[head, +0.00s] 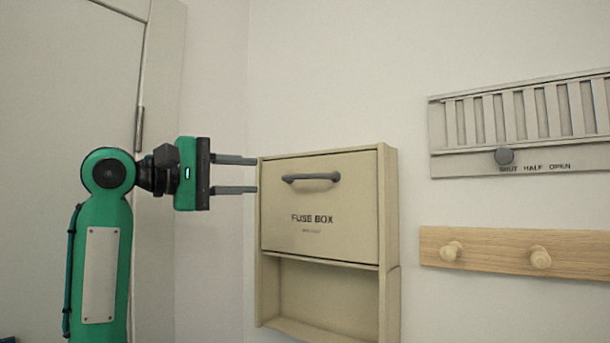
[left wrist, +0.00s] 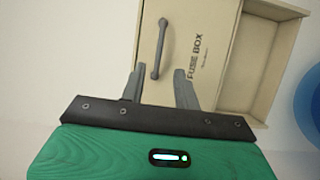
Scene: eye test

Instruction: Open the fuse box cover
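The fuse box (head: 391,230) is a beige box on the wall. Its flat cover (head: 290,240), lettered "FUSE BOX", stands upright across the upper part. A dark grey bar handle (head: 311,178) is near the cover's top edge. Below the cover is an open, empty-looking compartment. My left gripper (head: 256,175) is at the box's left edge, fingers pointing right, parted, with nothing between them. In the left wrist view the handle (left wrist: 160,48) lies ahead of the open left gripper (left wrist: 160,73), roughly in line with the gap; I see no grip on it. My right gripper is out of view.
A grey slatted vent (head: 515,125) with a round knob (head: 504,156) is on the wall at right. Below it is a wooden rail (head: 490,254) with pegs. A pale door (head: 70,90) is at left. A blue round object (left wrist: 308,108) shows in the wrist view.

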